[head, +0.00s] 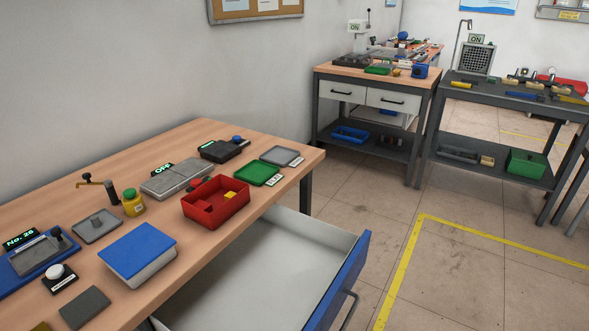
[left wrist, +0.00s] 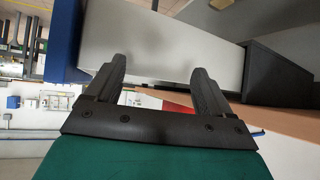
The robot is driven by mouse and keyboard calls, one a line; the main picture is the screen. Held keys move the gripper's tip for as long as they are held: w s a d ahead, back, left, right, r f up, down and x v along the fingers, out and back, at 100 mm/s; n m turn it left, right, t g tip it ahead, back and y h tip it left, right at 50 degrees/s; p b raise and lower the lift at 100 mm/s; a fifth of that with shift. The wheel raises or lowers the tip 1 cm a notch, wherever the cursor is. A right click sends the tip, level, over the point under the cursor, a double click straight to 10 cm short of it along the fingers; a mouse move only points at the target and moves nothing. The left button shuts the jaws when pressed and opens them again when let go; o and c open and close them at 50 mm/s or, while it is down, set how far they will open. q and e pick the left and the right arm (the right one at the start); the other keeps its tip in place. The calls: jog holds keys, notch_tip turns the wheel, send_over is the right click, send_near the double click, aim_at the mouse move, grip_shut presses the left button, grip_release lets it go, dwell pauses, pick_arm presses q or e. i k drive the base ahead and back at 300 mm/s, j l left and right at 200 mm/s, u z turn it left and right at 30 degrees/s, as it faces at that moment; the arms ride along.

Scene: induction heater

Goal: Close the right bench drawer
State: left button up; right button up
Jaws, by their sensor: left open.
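The bench drawer (head: 275,270) with a blue front (head: 345,275) and grey-white inside is pulled far out of the wooden bench; it looks empty. Its dark bar handle (head: 350,308) is on the front's outer face. In the left wrist view, which is turned over, the drawer's pale side wall (left wrist: 165,48) and blue front (left wrist: 63,42) show beyond my left gripper (left wrist: 158,72). The gripper's fingers are apart with nothing between them. I cannot tell whether they touch the drawer. Neither gripper shows in the head view; my right gripper is not seen.
Open floor (head: 480,245) with a yellow line lies right of the drawer. Two other benches stand behind.

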aim_at(290, 270)
jog(key=l+u, duration=0.65)
jog(key=u, duration=0.15)
jog(key=k+l+u, duration=0.1)
jog(key=l+u, duration=0.15)
jog(key=u, duration=0.15)
